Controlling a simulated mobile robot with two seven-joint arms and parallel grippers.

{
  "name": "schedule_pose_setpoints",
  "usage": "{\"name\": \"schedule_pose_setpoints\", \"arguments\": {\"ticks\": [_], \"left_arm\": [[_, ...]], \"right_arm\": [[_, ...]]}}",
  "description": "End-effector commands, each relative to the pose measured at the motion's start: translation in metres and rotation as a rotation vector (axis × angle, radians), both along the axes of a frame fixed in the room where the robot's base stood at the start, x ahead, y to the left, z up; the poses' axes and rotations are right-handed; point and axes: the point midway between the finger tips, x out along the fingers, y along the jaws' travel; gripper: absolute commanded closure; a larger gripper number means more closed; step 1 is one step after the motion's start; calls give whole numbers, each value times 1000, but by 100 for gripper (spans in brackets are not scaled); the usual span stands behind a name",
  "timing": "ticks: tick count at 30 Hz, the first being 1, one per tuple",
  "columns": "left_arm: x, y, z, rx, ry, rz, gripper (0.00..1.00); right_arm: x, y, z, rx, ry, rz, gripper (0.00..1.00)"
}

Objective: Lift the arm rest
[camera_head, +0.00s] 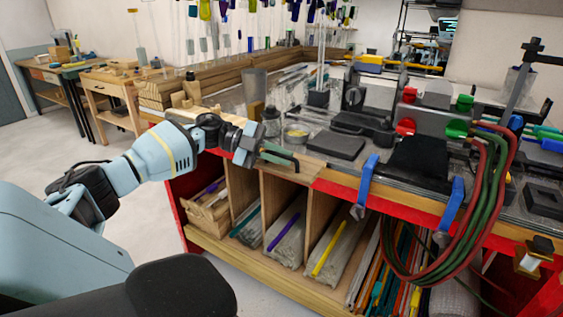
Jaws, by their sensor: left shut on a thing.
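My left arm reaches in from the left to the near edge of the cluttered workbench. My left gripper (280,157) is at the bench's front left part, its dark fingers shut on a thin wooden piece, which seems to be the arm rest (305,167). The fingers and wrist hide part of this pale wood, so its full shape and the exact grip are unclear. The wood lies at or very near the bench's front edge; I cannot tell whether it touches the top. My right gripper is not in view.
Blue clamps (366,181) grip the bench edge to the right, near hanging red and green hoses (489,170). A dark flat block (336,145) and a small round tin (297,135) stand behind the gripper. Open shelves with rods lie below. The floor at left is clear.

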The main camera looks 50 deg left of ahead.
Motion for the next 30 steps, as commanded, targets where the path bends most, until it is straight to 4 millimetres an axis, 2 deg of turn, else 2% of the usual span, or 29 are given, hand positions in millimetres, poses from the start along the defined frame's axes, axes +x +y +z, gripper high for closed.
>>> {"name": "schedule_pose_setpoints", "arguments": {"ticks": [9,22,23,24,30], "left_arm": [[3,0,6,-24,68,-1,100],[3,1,7,-25,71,2,100],[3,1,7,-25,71,2,85],[3,1,7,-25,71,1,80],[3,1,7,-23,72,0,80]], "right_arm": [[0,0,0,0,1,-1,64],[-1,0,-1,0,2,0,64],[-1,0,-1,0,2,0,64],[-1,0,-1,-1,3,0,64],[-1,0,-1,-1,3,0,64]]}}
